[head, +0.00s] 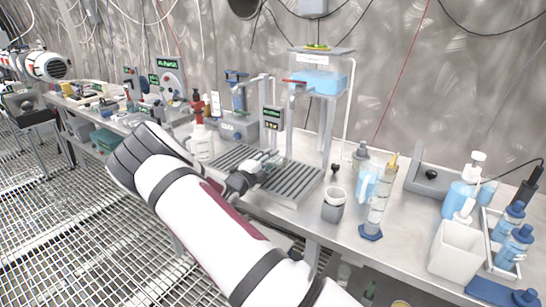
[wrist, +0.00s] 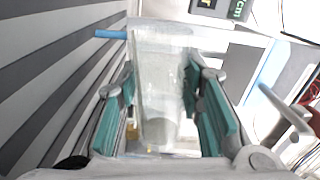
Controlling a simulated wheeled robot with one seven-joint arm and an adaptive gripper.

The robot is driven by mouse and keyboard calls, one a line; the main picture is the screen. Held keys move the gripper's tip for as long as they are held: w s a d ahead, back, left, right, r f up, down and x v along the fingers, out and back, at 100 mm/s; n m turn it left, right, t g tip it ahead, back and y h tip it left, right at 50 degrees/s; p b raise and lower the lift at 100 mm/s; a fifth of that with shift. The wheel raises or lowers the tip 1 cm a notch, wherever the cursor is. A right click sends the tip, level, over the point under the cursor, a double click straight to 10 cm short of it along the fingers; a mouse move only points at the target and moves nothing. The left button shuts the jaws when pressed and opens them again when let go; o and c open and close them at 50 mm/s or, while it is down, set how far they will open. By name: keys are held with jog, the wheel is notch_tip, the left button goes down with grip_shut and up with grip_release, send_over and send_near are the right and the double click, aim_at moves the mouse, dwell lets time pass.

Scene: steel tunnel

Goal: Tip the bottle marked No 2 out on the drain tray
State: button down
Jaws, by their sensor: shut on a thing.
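My gripper (head: 254,170) is over the drain tray (head: 292,188), a grey slatted plate on the steel bench. In the wrist view my gripper (wrist: 160,100) has its teal pads on both sides of a clear, see-through bottle (wrist: 158,75) and is shut on it. No No 2 mark can be read on the bottle. In the head view the bottle is mostly hidden by my gripper and too small to make out. The tray's dark and light slats (wrist: 50,75) fill the left of the wrist view, beside the bottle.
A stand with a blue tank (head: 318,82) rises behind the tray. A grey cup (head: 333,206), a jug (head: 366,182) and a tall cylinder (head: 378,205) stand to the right. A white bin (head: 455,250) and blue bottles (head: 514,246) are farther right. A white bottle (head: 201,143) stands left.

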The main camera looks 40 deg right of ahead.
dwell(0.3)
jog(key=shift+r+n, duration=0.15)
jog(key=shift+n, duration=0.25)
dwell(1.2)
jog(key=shift+s+d+m+p, duration=0.1)
jog(key=shift+s+m+p, duration=0.15)
jog(key=shift+m+p, duration=0.6)
jog(key=shift+m, duration=0.65)
